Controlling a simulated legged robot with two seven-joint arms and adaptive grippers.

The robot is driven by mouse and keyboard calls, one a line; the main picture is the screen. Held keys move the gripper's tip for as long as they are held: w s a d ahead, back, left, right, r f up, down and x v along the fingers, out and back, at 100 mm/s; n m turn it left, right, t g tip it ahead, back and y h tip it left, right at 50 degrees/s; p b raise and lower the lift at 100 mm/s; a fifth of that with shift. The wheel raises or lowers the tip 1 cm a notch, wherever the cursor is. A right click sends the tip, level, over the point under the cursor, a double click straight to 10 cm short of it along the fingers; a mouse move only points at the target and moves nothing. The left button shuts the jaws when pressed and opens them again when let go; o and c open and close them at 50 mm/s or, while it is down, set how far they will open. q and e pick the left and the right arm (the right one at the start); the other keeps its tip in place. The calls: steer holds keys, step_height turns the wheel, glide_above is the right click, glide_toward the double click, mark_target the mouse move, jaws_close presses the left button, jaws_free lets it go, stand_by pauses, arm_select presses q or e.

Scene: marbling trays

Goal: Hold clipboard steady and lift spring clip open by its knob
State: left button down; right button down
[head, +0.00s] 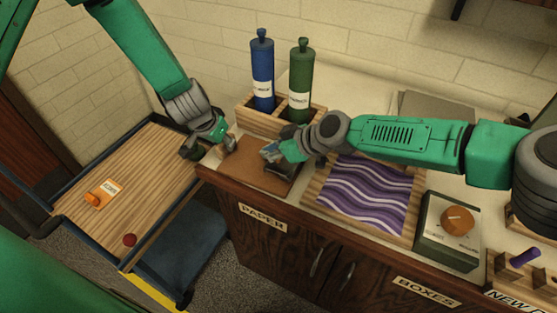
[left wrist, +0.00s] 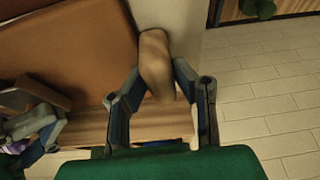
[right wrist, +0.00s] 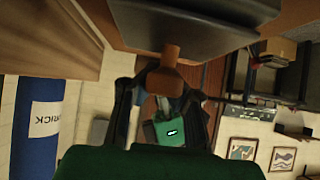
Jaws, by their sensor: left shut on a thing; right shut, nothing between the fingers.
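The brown clipboard (head: 258,177) lies on the counter near its front left edge; it also fills the upper left of the left wrist view (left wrist: 70,40). My left gripper (head: 218,147) is at the board's left end, shut on a rounded tan-brown tab (left wrist: 155,60) there. My right gripper (head: 280,160) is over the board's right part and hides some of it. In the right wrist view a dark grey spring clip (right wrist: 190,28) carries a brown knob (right wrist: 171,68) close to the fingertips. My right gripper is shut with nothing held; the fingers' exact contact with the knob is unclear.
Blue (head: 262,75) and green (head: 301,80) bottles stand in a wooden rack behind the board. A purple marbled tray (head: 365,190) and a control box (head: 448,235) are to the right. A wood-topped cart (head: 120,190) stands to the left.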

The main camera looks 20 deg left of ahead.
steer(key=shift+d, duration=0.15)
steer(key=shift+d+f, duration=0.25)
steer(key=shift+d, duration=0.65)
steer(key=shift+d+r, duration=0.1)
steer(key=shift+d+r, duration=0.15)
steer(key=shift+r, duration=0.4)
steer(key=shift+d+r, duration=0.15)
steer(key=shift+r, duration=0.15)
stand_by(0.3)
